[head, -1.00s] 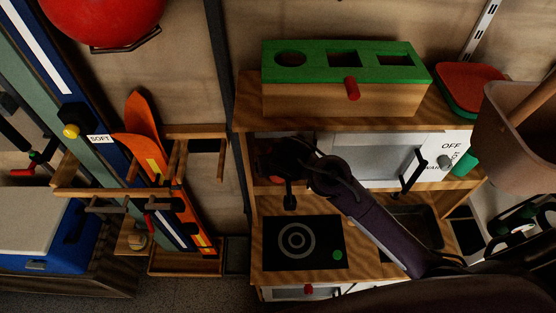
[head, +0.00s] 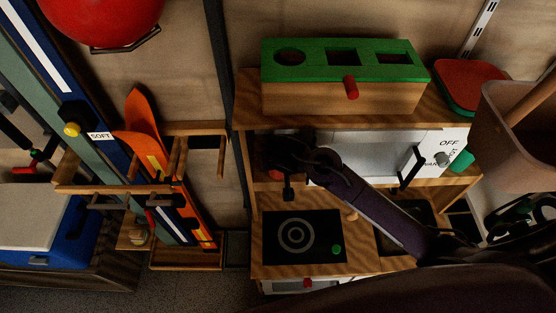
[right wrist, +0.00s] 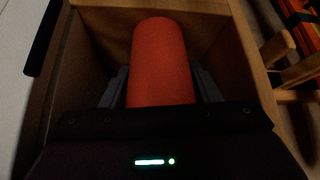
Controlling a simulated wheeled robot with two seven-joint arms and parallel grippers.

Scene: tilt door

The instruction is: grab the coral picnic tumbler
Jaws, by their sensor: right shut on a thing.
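The coral tumbler (right wrist: 160,62) is a plain orange-red cylinder in the middle of the right wrist view, inside a wooden compartment. My right gripper (right wrist: 162,88) has one dark finger on each side of it and is shut on it. In the head view my right arm reaches in from the right, and the right gripper (head: 284,158) is at the left end of the play kitchen's opening under the shelf. Only a small red bit of the tumbler (head: 275,174) shows there; the rest is hidden by the gripper. My left gripper is not in view.
The compartment's wooden wall (right wrist: 232,50) stands close beside the gripper. A green-topped shape box (head: 345,80) sits on the shelf above. A light tilt door panel (head: 370,155) with a dark handle is right of the gripper. A black hob (head: 302,238) lies below.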

